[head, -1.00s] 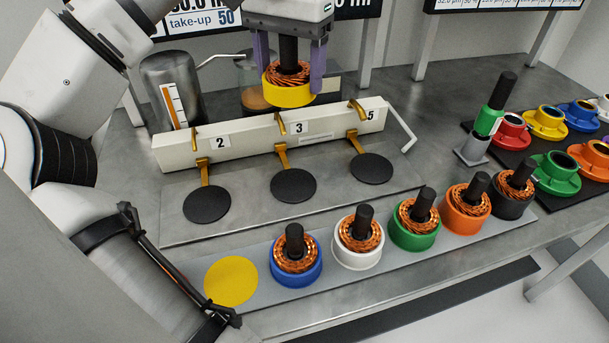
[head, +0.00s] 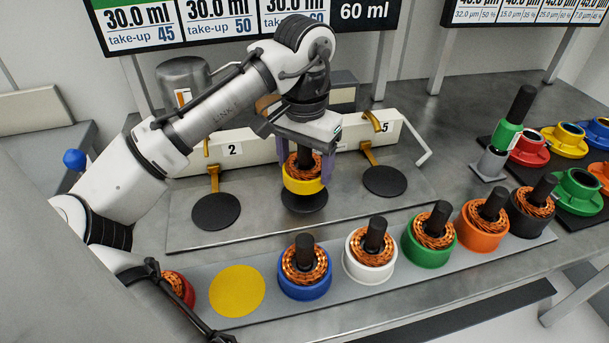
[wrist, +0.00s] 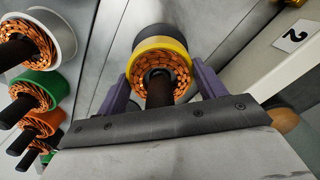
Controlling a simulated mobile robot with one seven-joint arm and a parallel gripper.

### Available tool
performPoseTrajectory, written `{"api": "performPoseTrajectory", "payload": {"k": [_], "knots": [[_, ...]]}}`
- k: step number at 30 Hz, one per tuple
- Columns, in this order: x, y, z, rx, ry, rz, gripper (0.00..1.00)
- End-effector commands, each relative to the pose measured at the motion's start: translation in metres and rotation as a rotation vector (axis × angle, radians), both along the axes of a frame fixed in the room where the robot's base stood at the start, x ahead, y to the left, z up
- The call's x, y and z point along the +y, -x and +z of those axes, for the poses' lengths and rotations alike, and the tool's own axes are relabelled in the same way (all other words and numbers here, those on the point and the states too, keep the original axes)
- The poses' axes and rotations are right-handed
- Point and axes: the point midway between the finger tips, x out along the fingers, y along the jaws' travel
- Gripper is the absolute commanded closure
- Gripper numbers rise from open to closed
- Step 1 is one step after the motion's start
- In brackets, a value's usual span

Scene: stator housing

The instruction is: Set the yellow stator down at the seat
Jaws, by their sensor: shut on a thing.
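The yellow stator (head: 303,186), a yellow ring with copper windings and a black centre post, is upright between the purple fingers of my gripper (head: 300,172). It sits directly over the middle black round seat (head: 305,204), whose front part shows below it. A small gap seems to lie between them, but contact is hard to judge. In the wrist view the yellow stator (wrist: 174,45) is between both fingers of my gripper (wrist: 158,80), with the dark seat (wrist: 158,32) just beyond it. The label behind the middle seat is hidden by my arm.
Other black seats lie left (head: 215,211) and right (head: 385,181), with brass arms from a white bar (head: 262,148). Coloured flanged parts stand at right.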

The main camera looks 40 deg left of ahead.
Motion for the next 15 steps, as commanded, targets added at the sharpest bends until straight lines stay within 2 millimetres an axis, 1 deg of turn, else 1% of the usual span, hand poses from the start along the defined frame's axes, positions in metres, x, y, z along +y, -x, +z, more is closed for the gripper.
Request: {"api": "performPoseTrajectory", "payload": {"k": [4, 7, 15], "knots": [[0.000, 0.001, -0.022, 0.002, 0.000, 0.001, 0.69], [0.000, 0.001, -0.034, 0.001, 0.000, -0.001, 0.69], [0.000, 0.000, -0.036, -0.001, 0.000, -0.001, 0.69]]}}
